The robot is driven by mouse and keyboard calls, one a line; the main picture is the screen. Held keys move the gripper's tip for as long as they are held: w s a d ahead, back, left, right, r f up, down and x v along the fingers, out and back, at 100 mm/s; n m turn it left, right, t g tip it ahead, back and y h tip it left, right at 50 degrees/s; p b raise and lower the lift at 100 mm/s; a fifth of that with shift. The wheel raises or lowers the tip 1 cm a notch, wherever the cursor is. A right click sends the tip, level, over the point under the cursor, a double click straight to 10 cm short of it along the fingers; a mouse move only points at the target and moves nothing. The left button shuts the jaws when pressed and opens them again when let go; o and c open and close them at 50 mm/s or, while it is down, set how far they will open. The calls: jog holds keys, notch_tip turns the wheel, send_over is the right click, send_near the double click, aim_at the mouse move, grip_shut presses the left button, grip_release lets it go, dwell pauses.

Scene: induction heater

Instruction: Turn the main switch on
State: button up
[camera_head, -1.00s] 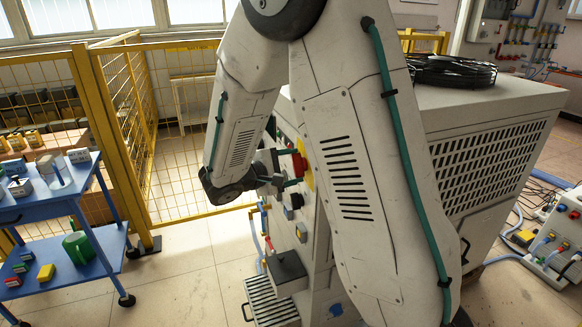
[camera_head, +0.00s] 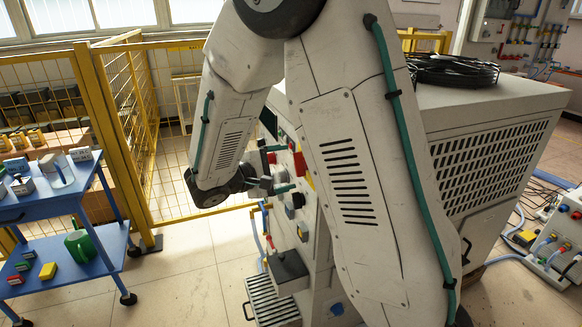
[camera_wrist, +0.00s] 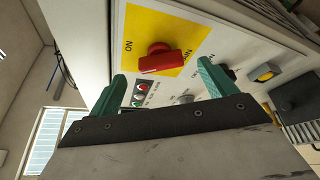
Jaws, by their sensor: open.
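The main switch is a red knob (camera_wrist: 166,62) on a yellow plate (camera_wrist: 190,28) with "ON" printed to its left in the wrist view. The knob's grip bar lies roughly sideways in that view. My gripper (camera_wrist: 162,76) is open, with one green finger on each side below the knob, and nothing is held between them. I cannot tell the exact gap between fingertips and knob. In the head view my gripper (camera_head: 279,169) is beside the panel's left face, and my arm hides much of that panel.
The panel also carries small indicator lights (camera_wrist: 142,93) and a yellow button (camera_wrist: 266,72). A dark box (camera_head: 287,271) juts out lower on the machine.

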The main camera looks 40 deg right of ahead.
jog(key=v, duration=0.4)
jog(key=shift+a+r, duration=0.1)
jog(key=shift+a, duration=0.05)
dwell(0.6)
